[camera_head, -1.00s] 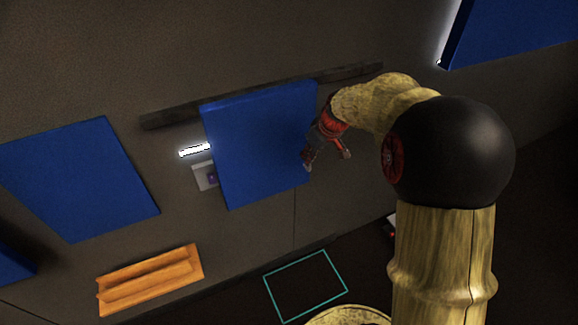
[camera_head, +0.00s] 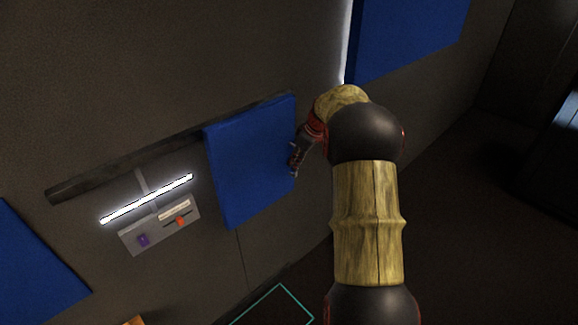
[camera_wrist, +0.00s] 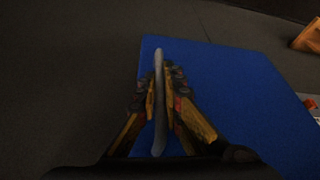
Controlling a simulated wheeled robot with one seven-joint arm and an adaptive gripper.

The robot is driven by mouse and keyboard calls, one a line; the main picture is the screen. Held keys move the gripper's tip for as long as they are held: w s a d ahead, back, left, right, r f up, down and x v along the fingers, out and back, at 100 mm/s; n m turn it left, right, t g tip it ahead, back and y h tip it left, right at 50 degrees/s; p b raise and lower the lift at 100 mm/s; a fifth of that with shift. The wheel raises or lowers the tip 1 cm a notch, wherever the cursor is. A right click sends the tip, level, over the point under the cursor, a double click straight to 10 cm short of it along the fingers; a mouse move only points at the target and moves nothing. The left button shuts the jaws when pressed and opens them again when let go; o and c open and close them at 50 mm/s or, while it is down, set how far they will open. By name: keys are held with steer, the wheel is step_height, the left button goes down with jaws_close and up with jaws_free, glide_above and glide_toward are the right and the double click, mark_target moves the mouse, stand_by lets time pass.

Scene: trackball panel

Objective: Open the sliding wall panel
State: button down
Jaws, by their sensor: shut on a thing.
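The blue sliding panel (camera_head: 252,165) hangs on a dark rail (camera_head: 120,166) on the grey wall, at the rail's right part. In the wrist view the panel (camera_wrist: 240,90) fills the middle and right. My gripper (camera_head: 294,168) is at the panel's right edge. In the wrist view my gripper (camera_wrist: 160,95) is shut on a thin grey upright handle (camera_wrist: 159,75) at the panel's edge. Left of the panel a grey control plate (camera_head: 130,240) is uncovered, with a purple part (camera_head: 143,240), a red-orange part (camera_head: 181,221) and a pale strip.
A lit white lamp bar (camera_head: 147,199) is above the control plate. Other blue panels are at the lower left (camera_head: 35,265) and upper right (camera_head: 410,35). A teal outlined square (camera_head: 275,308) is on the floor. An orange wooden piece (camera_wrist: 308,38) shows in the wrist view.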

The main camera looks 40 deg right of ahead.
steer(key=shift+d, duration=0.1)
steer(key=c, duration=2)
jaws_free()
steer(key=shift+o, duration=0.4)
steer(key=shift+r, duration=0.1)
steer(key=v, duration=1.1)
steer(key=shift+s+r, duration=0.2)
steer(key=shift+r, duration=0.15)
steer(key=shift+d, duration=0.1)
